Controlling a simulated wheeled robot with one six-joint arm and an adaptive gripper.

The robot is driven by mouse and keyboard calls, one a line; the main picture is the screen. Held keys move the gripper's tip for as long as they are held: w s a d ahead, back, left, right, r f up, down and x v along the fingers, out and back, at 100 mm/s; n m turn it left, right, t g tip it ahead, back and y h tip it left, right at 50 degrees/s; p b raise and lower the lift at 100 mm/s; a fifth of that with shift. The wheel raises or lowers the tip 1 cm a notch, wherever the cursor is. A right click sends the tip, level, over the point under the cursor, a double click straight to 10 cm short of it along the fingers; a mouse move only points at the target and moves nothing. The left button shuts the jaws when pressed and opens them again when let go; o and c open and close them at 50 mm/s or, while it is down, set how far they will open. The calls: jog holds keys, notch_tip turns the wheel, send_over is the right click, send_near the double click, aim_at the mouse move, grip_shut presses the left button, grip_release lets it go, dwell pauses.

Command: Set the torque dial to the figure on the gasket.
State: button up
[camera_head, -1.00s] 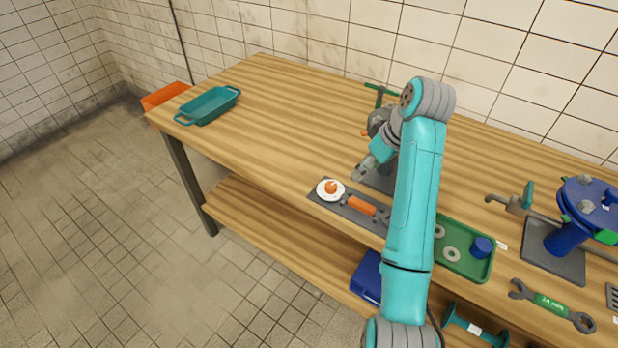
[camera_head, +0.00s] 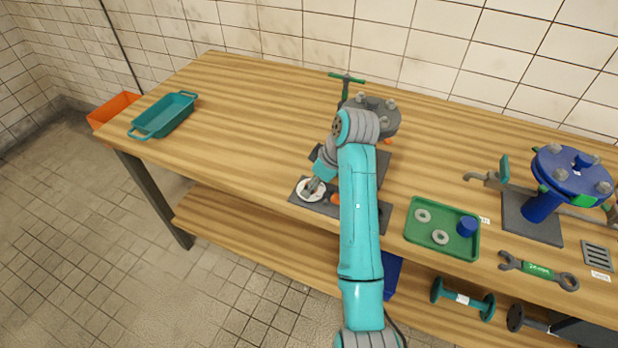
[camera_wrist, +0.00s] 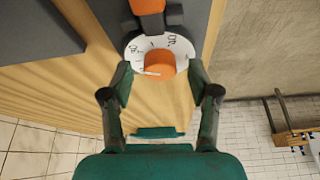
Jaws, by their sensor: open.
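The torque dial (camera_head: 303,192) is a white disc on a dark plate near the bench's front edge. In the wrist view the dial (camera_wrist: 136,46) carries dark figures, too small and turned to read surely, and an orange knob (camera_wrist: 159,64). My gripper (camera_head: 313,187) is over the dial, partly covering it. In the wrist view my gripper (camera_wrist: 159,78) is open, its fingertips on either side of the knob; I cannot tell whether they touch it. A green piece (camera_head: 582,200) at the blue flange's rim may be the gasket; no figure on it is legible.
A green tray (camera_head: 410,232) with grey rings and a blue piece stands to the right. Beyond are a blue flanged pipe (camera_head: 570,175) and a wrench (camera_head: 538,270). A teal tray (camera_head: 165,115) is far left; the bench between is clear.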

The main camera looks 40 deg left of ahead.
jog(key=shift+a+f, duration=0.1)
jog(key=shift+f, duration=0.05)
grip_shut()
dwell(0.4)
jog(key=m+t, duration=0.1)
jog(key=m, duration=0.1)
jog(key=m+t, duration=0.1)
jog(key=m, duration=0.2)
jog(key=shift+s+m, duration=0.2)
jog(key=shift+m, duration=0.1)
jog(key=m+t, duration=0.1)
jog(key=m, duration=0.2)
jog(key=m+t+h, duration=0.1)
jog(key=m, duration=0.2)
jog(key=shift+s+a+h, duration=0.1)
jog(key=shift+h, duration=0.2)
